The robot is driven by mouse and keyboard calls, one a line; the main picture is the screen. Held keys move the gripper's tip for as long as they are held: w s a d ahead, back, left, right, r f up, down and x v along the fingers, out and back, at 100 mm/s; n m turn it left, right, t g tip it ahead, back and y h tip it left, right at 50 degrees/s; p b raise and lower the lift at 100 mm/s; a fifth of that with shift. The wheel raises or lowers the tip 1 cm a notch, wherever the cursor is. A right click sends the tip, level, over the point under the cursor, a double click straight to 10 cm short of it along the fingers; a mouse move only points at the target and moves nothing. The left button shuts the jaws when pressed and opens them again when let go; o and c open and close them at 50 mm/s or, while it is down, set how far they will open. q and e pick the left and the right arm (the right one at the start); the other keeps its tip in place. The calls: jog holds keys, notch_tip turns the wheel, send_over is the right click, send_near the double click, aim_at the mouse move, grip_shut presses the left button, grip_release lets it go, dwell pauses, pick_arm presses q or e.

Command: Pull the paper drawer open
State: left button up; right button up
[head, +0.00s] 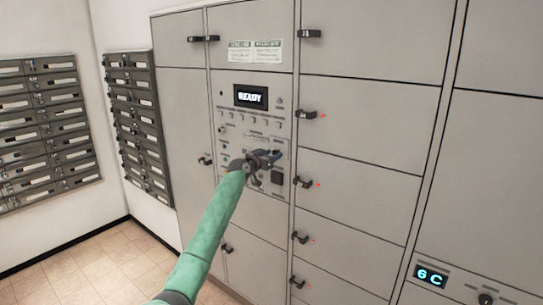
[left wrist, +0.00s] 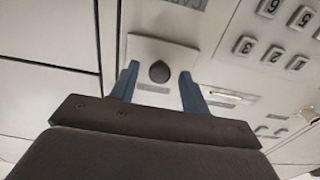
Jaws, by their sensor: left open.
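A pale panel (left wrist: 140,50) with a dark round knob (left wrist: 159,72) shows in the left wrist view; it may be the paper drawer's front, but no readable label confirms this. My left gripper (head: 266,160) is at the middle of the control panel (head: 232,140) in the head view. Its two blue fingers are open, one on each side of the knob in the left wrist view. I cannot tell whether they touch it. The hand hides part of the control panel behind it in the head view. My right gripper is not in view.
Grey locker doors (head: 375,120) with dark handles surround the control panel. Its display (head: 250,96) reads READY. A keypad (left wrist: 285,35) lies to the right in the left wrist view. Mailbox racks (head: 45,130) hang at the left. The tiled floor (head: 95,270) is clear at lower left.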

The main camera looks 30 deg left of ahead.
pick_arm(q)
jog(key=shift+c, duration=0.3)
